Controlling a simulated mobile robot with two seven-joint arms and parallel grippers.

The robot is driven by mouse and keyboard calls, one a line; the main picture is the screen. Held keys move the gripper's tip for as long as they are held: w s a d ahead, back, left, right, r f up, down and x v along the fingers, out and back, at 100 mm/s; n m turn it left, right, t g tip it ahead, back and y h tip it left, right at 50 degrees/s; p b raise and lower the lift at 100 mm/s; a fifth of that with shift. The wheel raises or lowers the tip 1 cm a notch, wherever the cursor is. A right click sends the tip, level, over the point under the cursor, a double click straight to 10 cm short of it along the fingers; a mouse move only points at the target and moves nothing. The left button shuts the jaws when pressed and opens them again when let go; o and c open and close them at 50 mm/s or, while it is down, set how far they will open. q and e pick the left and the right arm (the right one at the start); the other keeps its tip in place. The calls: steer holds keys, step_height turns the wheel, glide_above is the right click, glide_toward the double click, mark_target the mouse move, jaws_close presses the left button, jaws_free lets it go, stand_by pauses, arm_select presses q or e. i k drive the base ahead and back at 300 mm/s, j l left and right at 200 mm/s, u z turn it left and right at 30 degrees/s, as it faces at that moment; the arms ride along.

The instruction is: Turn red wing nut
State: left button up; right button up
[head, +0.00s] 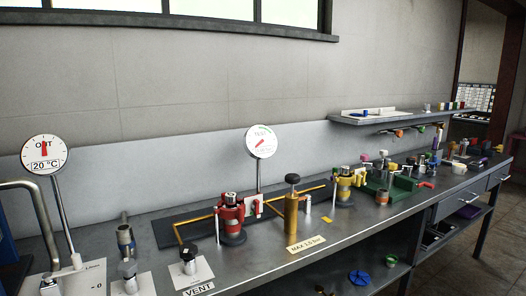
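A red fitting (230,213) with a dark base and a metal top stands upright on the grey bench, left of the brass cylinder (291,216). Small red parts show at its sides, and a white plate with a red part (254,207) is just to its right. At this size I cannot tell which red part is the wing nut. A small red handle-like piece (425,184) lies farther right by a green block. Neither of my grippers is in view.
A round gauge (261,141) on a post stands behind the red fitting. A yellow fitting (344,190) is to the right. A temperature dial (44,154) and a vent knob (189,261) are at left. The front bench strip near the pressure label (306,244) is mostly clear.

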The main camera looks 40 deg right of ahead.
mark_target(255, 205)
steer(key=z, duration=1.35)
